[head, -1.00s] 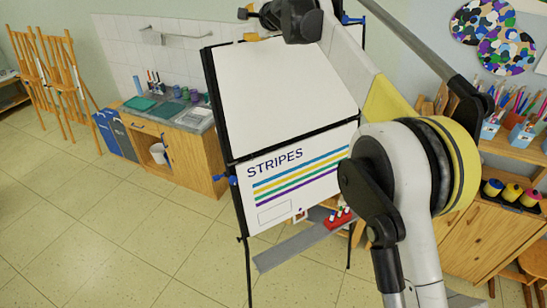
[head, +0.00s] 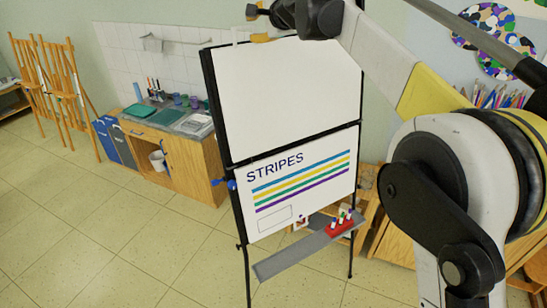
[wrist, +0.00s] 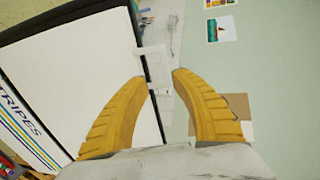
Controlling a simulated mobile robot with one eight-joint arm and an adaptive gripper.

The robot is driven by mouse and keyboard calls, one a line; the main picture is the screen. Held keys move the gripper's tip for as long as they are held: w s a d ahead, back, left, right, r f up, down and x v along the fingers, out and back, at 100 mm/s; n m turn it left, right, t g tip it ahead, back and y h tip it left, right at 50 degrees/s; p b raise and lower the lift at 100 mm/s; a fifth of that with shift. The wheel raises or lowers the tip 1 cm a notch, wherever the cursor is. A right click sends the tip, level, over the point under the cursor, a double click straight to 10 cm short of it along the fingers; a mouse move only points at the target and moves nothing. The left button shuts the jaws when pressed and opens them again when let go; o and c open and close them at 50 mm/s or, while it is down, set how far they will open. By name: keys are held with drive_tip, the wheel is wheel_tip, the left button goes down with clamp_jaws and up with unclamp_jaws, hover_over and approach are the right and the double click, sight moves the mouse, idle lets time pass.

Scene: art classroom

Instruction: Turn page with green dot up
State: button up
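The black-framed flip chart (head: 222,120) stands in the middle of the head view. Its upper part is a blank white sheet (head: 290,95). Below it is a page headed STRIPES (head: 318,193), with blue, yellow, green and purple stripes and an empty box. No green dot is visible. In the wrist view, the blank sheet (wrist: 85,80) fills the left side and the STRIPES page (wrist: 25,132) shows at lower left. My gripper (wrist: 158,77) has two yellow fingers spread apart, beside the chart's edge. A pale, square-looking piece (wrist: 153,62) shows beyond the fingertips; I cannot tell what it is.
A grey ledge (head: 285,258) below the page holds a red marker holder (head: 339,228). A sink cabinet (head: 185,165) stands behind left, with easels (head: 62,75) farther off. My arm covers the right side. The floor at left is clear.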

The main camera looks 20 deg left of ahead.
drive_tip(key=shift+b+v, duration=0.45)
drive_tip(key=shift+v, duration=0.8)
drive_tip(key=shift+d+f, duration=0.1)
drive_tip(key=shift+f, duration=0.1)
drive_tip(key=s+d+f+n+h+b, duration=0.2)
drive_tip(key=s+d+f+b, duration=0.4)
drive_tip(key=d+f+b, duration=0.5)
drive_tip(key=s+d+f+n+h+b, duration=0.2)
drive_tip(key=s+d+f+b, duration=0.45)
drive_tip(key=d+f, duration=0.7)
drive_tip(key=s+d+f+n+h+b, duration=0.1)
drive_tip(key=s+d+f+b, duration=0.5)
drive_tip(key=f, duration=0.8)
drive_tip(key=s+d+f+n+g+h+b, duration=0.1)
drive_tip(key=s+d+f+h+b, duration=0.2)
drive_tip(key=s+d+f+b, duration=0.4)
drive_tip(key=s+d+f+n+g+h+b, duration=0.1)
drive_tip(key=s+d+f+n+h+b, duration=0.1)
drive_tip(key=s+d+f+b, duration=0.5)
drive_tip(key=s+d+f, duration=0.3)
drive_tip(key=f, duration=0.4)
drive_tip(key=s+d+f, duration=0.3)
drive_tip(key=d+f, duration=0.1)
drive_tip(key=f, duration=0.3)
drive_tip(key=shift+s+h, duration=0.4)
